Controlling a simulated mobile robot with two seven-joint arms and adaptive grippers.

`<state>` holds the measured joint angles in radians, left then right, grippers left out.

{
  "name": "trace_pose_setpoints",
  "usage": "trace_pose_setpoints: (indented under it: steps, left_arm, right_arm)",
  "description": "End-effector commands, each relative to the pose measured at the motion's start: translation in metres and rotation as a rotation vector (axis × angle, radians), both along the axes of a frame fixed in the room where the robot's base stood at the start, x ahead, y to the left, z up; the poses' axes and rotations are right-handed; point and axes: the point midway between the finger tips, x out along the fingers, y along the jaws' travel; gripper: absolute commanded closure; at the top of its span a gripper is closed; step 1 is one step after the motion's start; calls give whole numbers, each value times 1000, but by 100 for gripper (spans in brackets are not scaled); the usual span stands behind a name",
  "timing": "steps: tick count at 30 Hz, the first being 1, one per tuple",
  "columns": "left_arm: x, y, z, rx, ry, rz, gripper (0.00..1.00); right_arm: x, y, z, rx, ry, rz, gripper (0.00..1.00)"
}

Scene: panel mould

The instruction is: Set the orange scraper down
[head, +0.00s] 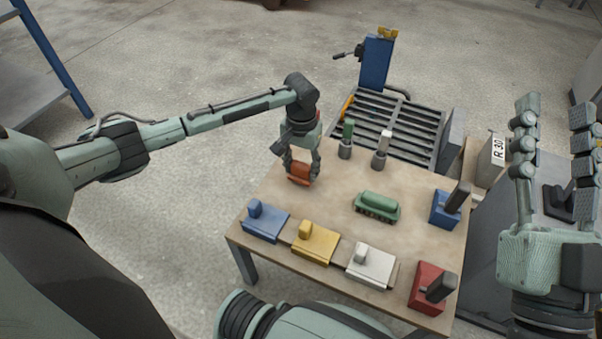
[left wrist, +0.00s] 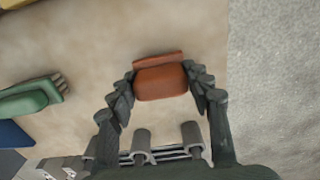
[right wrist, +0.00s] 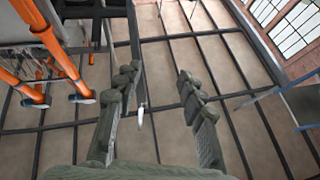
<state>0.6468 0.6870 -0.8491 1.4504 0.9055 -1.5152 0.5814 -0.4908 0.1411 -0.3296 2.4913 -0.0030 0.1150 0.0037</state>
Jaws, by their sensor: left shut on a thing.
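The orange scraper (head: 301,173) is at the far-left part of the wooden table (head: 330,183). My left gripper (head: 300,162) is shut on it from above. In the left wrist view the scraper (left wrist: 161,82) sits between both fingertips, its orange block facing the camera and the tabletop behind it. I cannot tell whether its lower edge touches the table or hangs just above it. My right gripper (head: 553,112) is raised at the right, away from the table. In the right wrist view its fingers (right wrist: 157,82) are apart with nothing held between them.
Blue (head: 265,222), yellow (head: 315,242) and white (head: 371,263) floats line the near edge. A green brush (head: 376,206) lies mid-table. Blue (head: 446,210) and red (head: 427,286) blocks are at the right.

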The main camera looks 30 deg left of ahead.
Motion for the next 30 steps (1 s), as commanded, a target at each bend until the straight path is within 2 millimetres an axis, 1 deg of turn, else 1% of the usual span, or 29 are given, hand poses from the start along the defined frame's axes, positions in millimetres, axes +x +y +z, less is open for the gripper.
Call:
trace_pose_setpoints:
  steps: [1,3,7,15,16,20,21,30]
  left_arm:
    - [0,0,-10,0,1,0,82]
    - [0,0,-16,0,-1,0,82]
    - [0,0,-17,0,-1,0,82]
    - [0,0,-19,0,0,0,82]
    - [0,0,-20,0,0,0,50]
    - [0,0,-20,0,-1,0,34]
    - [0,0,-20,0,-1,0,30]
    - [0,0,-19,0,-1,0,30]
  right_arm:
    - [-2,-2,1,10,-30,-3,60]
    - [-4,-4,6,21,-63,-6,60]
    - [-5,-5,10,26,-81,-7,60]
    - [-4,-4,9,21,-65,-7,60]
    - [-4,-4,7,20,-60,-6,60]
    - [-4,-4,7,20,-61,-6,60]
    - [-4,-4,7,20,-61,-6,60]
    - [-4,-4,6,20,-62,-6,60]
